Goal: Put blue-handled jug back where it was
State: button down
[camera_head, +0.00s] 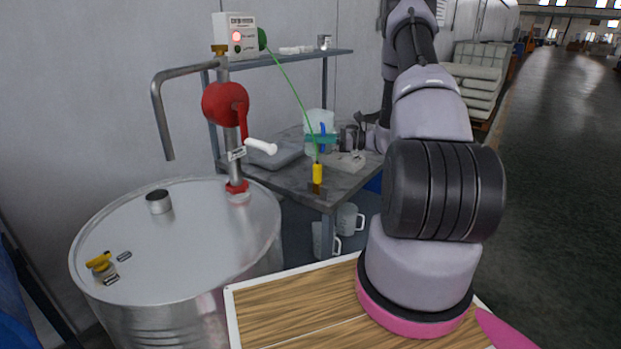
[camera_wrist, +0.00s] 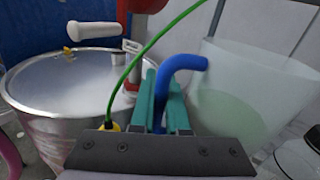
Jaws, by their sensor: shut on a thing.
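The blue-handled jug (camera_head: 313,119) is translucent, with a pale greenish content, and appears upright at the back of the grey bench (camera_head: 291,182). In the wrist view the jug (camera_wrist: 245,92) fills the right side, and its blue handle (camera_wrist: 184,64) lies between the teal fingers. My gripper (camera_wrist: 165,98) is shut on that handle; it also shows in the head view (camera_head: 323,139), small and partly hidden. I cannot tell whether the jug's base touches the bench.
A steel drum (camera_head: 190,225) with a red pump (camera_head: 225,103) stands left of the bench. A green cable (camera_head: 291,88) runs from a control box (camera_head: 234,36) to a yellow clamp (camera_head: 317,174) at the bench edge. White jugs (camera_head: 348,218) stand below. A grey tray (camera_head: 275,157) lies left of the jug.

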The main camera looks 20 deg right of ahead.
notch_tip(320, 180, down, 10)
jog(key=shift+s, duration=0.15)
dwell(0.4)
jog(key=shift+f, duration=0.15)
jog(key=c, duration=0.9)
grip_release()
